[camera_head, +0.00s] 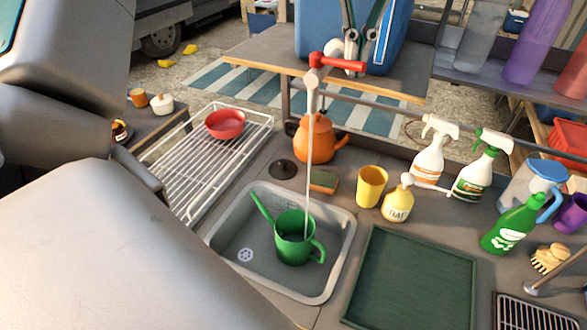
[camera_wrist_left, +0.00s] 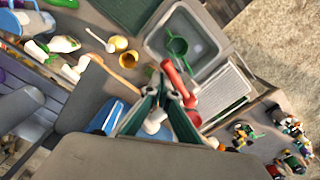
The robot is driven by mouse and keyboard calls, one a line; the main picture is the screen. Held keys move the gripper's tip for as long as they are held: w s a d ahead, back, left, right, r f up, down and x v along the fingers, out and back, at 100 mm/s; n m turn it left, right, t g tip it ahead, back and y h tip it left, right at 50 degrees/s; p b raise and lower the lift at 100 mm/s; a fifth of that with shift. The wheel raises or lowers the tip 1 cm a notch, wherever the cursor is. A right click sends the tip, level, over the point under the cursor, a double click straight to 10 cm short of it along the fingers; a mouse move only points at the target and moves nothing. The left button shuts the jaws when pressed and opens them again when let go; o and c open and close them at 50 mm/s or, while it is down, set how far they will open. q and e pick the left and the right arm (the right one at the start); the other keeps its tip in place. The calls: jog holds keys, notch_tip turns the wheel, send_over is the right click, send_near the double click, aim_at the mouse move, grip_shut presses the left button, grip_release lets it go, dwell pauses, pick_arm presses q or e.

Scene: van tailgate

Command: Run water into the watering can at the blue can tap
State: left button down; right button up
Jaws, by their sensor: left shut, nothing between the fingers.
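The green watering can (camera_head: 293,238) stands upright in the grey sink (camera_head: 228,262), its spout to the left; it also shows in the left wrist view (camera_wrist_left: 178,47). The blue can (camera_head: 318,32) stands on the wooden shelf behind. Its tap (camera_head: 313,78) has a red lever (camera_head: 343,64) pointing right. A thin stream of water (camera_head: 309,150) falls from the tap into the watering can. My left gripper (camera_head: 359,46) is shut and empty, fingertips close to the lever; whether they touch it I cannot tell. My right gripper is not in view.
An orange kettle (camera_head: 318,140), sponge (camera_head: 324,181), yellow cup (camera_head: 371,186) and yellow bottle (camera_head: 397,203) stand behind the sink. A white drying rack (camera_head: 190,165) with a red bowl (camera_head: 225,123) is at left. A green tray (camera_head: 410,280) lies right of the sink. Spray bottles stand farther right.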

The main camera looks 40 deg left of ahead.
pick_arm(q)
jog(key=s+r+p, duration=0.1)
jog(key=s+r, duration=0.3)
jog(key=shift+d+r, duration=0.2)
jog(key=shift+r, duration=0.1)
dwell(1.1)
jog(key=s+a, duration=0.3)
jog(key=s, duration=0.2)
jog(key=shift+a, duration=0.35)
jog(key=shift+f, duration=0.1)
notch_tip(320, 180, down, 4)
jog(key=shift+f+b, duration=0.2)
jog(key=shift+b, duration=0.25)
